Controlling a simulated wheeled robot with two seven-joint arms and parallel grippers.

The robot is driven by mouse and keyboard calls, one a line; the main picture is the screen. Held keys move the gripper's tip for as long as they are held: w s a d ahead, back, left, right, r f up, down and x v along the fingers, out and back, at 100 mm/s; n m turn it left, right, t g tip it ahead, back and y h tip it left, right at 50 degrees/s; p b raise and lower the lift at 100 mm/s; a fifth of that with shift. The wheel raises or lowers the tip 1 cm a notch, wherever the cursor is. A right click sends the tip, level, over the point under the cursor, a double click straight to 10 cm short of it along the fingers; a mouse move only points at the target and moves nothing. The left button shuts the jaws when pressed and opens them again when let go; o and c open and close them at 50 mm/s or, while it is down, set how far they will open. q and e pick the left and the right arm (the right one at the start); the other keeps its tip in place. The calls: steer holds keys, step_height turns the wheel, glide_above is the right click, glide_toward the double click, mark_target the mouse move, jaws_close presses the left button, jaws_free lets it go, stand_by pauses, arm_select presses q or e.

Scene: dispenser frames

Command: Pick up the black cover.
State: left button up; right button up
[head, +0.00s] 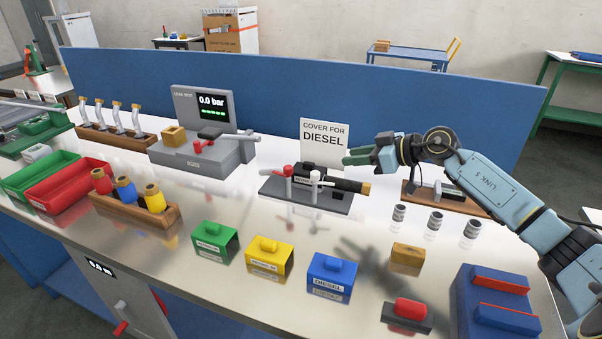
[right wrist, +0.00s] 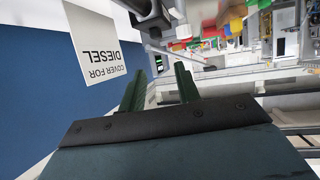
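A black cover (head: 307,173) with a small knob on top appears to sit over the black nozzle on the grey clamp plate (head: 275,189). My right gripper (head: 361,156) is right of the cover and above the nozzle, pointing left. Its green fingers are apart and empty in the right wrist view (right wrist: 160,72). My left gripper is out of view.
Green (head: 213,245), yellow (head: 268,261) and blue (head: 331,281) covers stand along the front. A wooden rack (head: 166,217) with coloured pieces is left. A leak tester (head: 222,148) stands behind. A blue wall (head: 270,95) bounds the back.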

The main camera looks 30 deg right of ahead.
steer(key=b, duration=0.1)
glide_toward(313, 164)
steer(key=x, duration=0.2)
steer(key=shift+w+a+r, duration=0.1)
steer(key=shift+w, duration=0.35)
steer(key=shift+x, duration=0.9)
steer(key=x, duration=0.2)
steer(key=b+x, duration=0.1)
steer(key=shift+w+a+f+b, duration=0.15)
steer(key=shift+a+f+b, duration=0.15)
steer(key=shift+f, duration=0.1)
steer(key=shift+w+a+f, duration=0.1)
steer(key=shift+w+f, duration=0.05)
steer(key=shift+w, duration=0.25)
steer(key=c, duration=0.6)
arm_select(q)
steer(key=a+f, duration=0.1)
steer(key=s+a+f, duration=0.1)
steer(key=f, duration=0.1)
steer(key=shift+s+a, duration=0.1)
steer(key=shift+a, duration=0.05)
arm_select(e)
jaws_close()
